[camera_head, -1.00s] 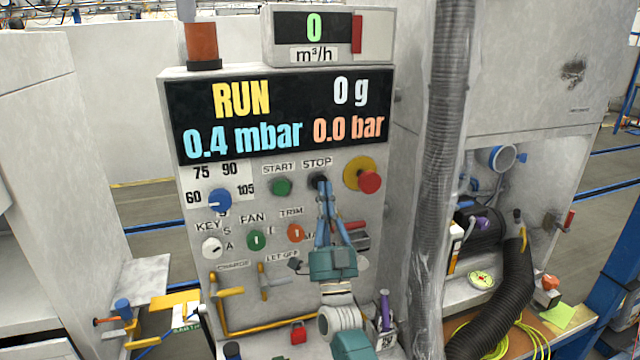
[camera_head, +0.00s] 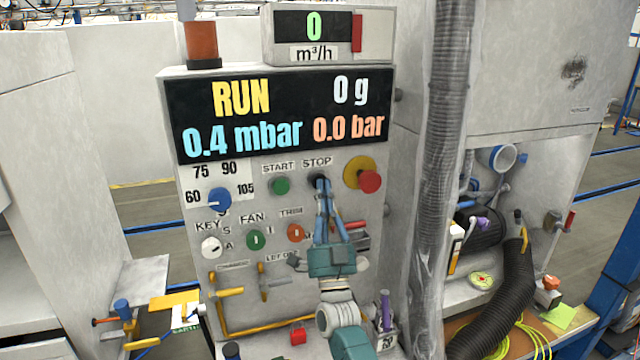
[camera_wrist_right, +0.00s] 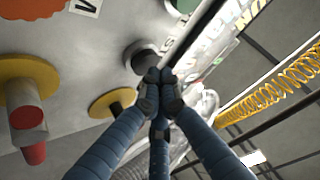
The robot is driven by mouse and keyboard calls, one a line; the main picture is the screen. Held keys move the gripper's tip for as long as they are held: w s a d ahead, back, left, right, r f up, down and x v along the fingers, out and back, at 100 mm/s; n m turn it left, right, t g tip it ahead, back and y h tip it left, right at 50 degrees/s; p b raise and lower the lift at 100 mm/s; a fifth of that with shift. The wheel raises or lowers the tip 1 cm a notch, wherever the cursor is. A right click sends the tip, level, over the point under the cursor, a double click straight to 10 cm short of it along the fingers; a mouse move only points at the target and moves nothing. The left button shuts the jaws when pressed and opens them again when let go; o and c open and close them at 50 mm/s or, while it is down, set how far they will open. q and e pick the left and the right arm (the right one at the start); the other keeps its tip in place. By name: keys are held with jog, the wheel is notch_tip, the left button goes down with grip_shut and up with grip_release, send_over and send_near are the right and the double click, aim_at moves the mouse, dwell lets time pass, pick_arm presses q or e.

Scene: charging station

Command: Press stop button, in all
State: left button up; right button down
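The control panel (camera_head: 345,215) faces me, and its display (camera_head: 280,112) reads RUN, 0 g, 0.4 mbar and 0.0 bar. The dark stop button (camera_head: 317,178) sits under the STOP label, mostly hidden by my fingertips. My right gripper (camera_head: 321,184) has its blue fingers together, pointing up at that button. In the right wrist view the fingertips (camera_wrist_right: 160,80) meet, with nothing between them, at the edge of the dark round button (camera_wrist_right: 139,55). I cannot tell whether they touch it or whether it is pushed in. My left gripper is out of view.
The green start button (camera_head: 281,186) is left of the stop button. A red emergency knob on a yellow base (camera_head: 369,181) is close on the right. An orange knob (camera_head: 296,232) is just below left. A grey hose (camera_head: 440,150) runs vertically at the right.

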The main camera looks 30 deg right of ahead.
jog(key=shift+w+d+b, duration=0.1)
jog(key=shift+w+b, duration=0.25)
jog(key=shift+w, duration=0.1)
dwell(0.4)
jog(key=shift+s, duration=0.1)
dwell(0.3)
jog(key=shift+s+a+p, duration=0.2)
jog(key=shift+s+p, duration=0.25)
jog(key=shift+s, duration=0.3)
jog(key=s+p, duration=0.1)
jog(key=s, duration=0.1)
jog(key=s+a+p, duration=0.1)
jog(key=s, duration=0.1)
jog(key=shift+s+a, duration=0.1)
jog(key=shift+s, duration=0.3)
dwell(0.5)
